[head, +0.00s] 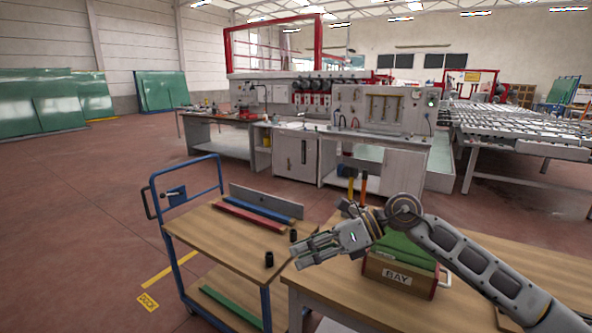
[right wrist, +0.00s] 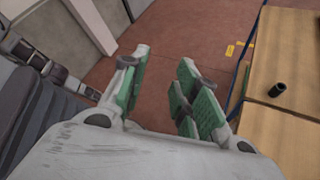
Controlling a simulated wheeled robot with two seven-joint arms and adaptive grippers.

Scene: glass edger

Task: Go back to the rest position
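My right gripper (head: 305,250) reaches in from the right in the head view, above the gap between the wooden bench (head: 340,290) and the blue cart (head: 215,228). In the right wrist view its green-padded fingers (right wrist: 160,92) stand apart with only red floor between them, so it is open and empty. My right arm bends across the bench, in front of a brown labelled box (head: 398,279) with a green top, partly hiding it.
The cart top carries a red bar (head: 250,215), a blue bar (head: 268,205), a grey plate and small black cylinders (head: 269,259). One cylinder (right wrist: 277,89) also shows in the wrist view. Orange-handled tools (head: 363,184) stand behind the arm. Open floor lies left of the cart.

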